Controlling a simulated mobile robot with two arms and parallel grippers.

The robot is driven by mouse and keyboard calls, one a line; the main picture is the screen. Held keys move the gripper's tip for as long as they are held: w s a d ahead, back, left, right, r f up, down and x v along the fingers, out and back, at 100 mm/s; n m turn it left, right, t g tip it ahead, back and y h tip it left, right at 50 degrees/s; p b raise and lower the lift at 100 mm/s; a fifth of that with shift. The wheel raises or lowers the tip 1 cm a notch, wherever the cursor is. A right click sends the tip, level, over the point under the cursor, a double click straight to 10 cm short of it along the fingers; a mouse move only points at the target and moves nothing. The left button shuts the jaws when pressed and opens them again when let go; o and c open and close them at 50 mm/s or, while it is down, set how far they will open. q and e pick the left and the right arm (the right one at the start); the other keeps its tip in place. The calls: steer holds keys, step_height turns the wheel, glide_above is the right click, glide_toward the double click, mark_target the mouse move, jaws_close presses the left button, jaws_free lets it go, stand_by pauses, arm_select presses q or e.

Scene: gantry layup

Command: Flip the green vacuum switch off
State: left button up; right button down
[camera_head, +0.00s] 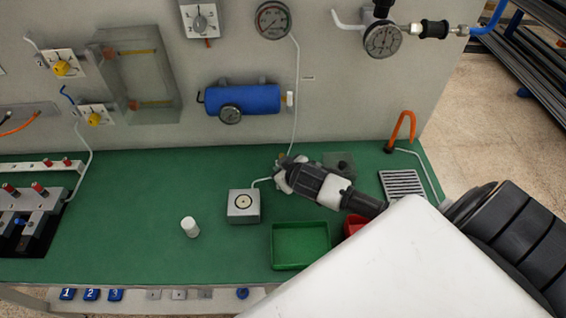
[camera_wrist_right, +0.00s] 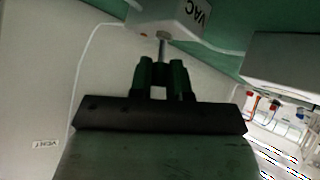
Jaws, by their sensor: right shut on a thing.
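In the right wrist view, a pale box marked VAC (camera_wrist_right: 180,16) hangs at the top of the picture, its lettering upside down. A thin metal lever (camera_wrist_right: 162,47) sticks out of it towards my right gripper (camera_wrist_right: 161,66). The two dark fingers are shut on the lever's end. In the head view, my right gripper (camera_head: 284,170) reaches from the right to the back of the green bench, near the panel. It hides most of the switch there, and the lever's tilt cannot be told. My left gripper is not in view.
A silver block with a round top (camera_head: 243,207) and a white cylinder (camera_head: 190,227) stand left of the gripper. A green tray (camera_head: 300,246) and a partly hidden red tray (camera_head: 354,224) lie in front. An orange hook (camera_head: 404,127) stands at the back right.

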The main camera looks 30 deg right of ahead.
steer(key=shift+t, duration=0.3)
steer(key=c, duration=1.1)
jaws_free()
steer(key=shift+s, duration=0.1)
steer(key=b+v, duration=0.1)
steer(key=v, duration=0.9)
steer(key=shift+s+r, duration=0.25)
steer(key=shift+s+a+f, duration=0.1)
